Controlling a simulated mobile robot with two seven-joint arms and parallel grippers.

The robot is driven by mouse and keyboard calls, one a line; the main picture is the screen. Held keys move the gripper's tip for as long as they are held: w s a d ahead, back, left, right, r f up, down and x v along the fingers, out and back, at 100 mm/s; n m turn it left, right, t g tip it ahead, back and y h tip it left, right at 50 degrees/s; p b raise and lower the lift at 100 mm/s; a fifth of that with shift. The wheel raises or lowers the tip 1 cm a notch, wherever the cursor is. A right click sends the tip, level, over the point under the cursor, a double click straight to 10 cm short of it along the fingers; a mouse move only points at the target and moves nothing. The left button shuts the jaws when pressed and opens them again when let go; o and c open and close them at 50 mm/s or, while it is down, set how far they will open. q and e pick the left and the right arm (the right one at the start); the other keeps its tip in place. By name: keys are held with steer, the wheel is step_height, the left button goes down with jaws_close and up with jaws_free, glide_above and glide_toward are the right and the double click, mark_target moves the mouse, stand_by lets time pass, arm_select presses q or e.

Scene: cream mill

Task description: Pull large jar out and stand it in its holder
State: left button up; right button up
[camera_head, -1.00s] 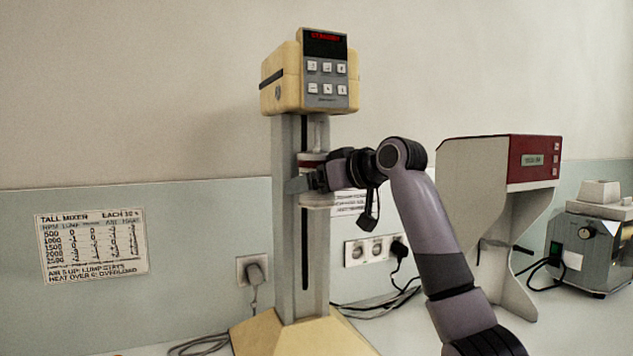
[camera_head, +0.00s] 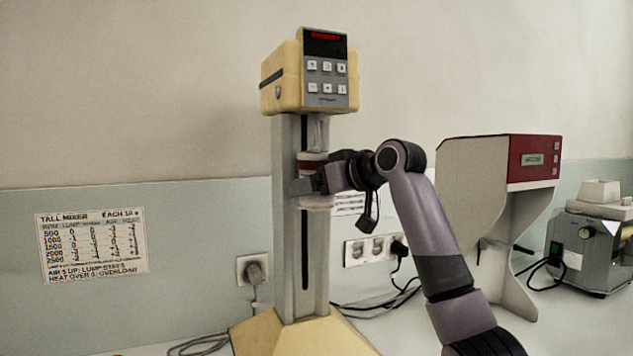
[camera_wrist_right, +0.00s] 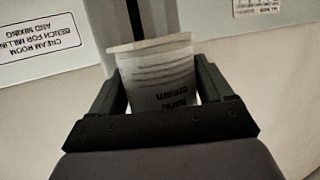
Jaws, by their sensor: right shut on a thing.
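The large jar (camera_wrist_right: 158,80) is a pale, translucent vessel with dark printed lettering, seen between the fingers in the right wrist view. In the head view its pale lower part (camera_head: 316,203) shows below my right gripper (camera_head: 308,184), in front of the mixer's column. My right gripper, also in the wrist view (camera_wrist_right: 160,95), is shut on the jar and holds it under the yellow mixer head (camera_head: 308,82). A red and white band (camera_head: 312,162) shows just above the gripper. My left gripper is not in view. I cannot make out a jar holder.
The mixer's yellow base (camera_head: 300,335) stands on the white bench. To the right are a red-topped cabinet device (camera_head: 500,165) and a grey machine (camera_head: 590,250). Wall sockets (camera_head: 375,249) and cables lie behind my right arm. A paper chart (camera_head: 92,244) hangs left.

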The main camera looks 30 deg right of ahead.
steer(key=shift+f, duration=0.15)
step_height(320, 180, down, 9)
steer(key=b, duration=0.5)
stand_by(1.4)
steer(key=shift+s+f, duration=0.1)
steer(key=s+b, duration=0.2)
steer(key=s, duration=0.7)
steer(key=shift+s+a+b, duration=0.3)
steer(key=shift+s+b, duration=0.05)
steer(key=shift+s, duration=0.05)
stand_by(0.9)
stand_by(0.3)
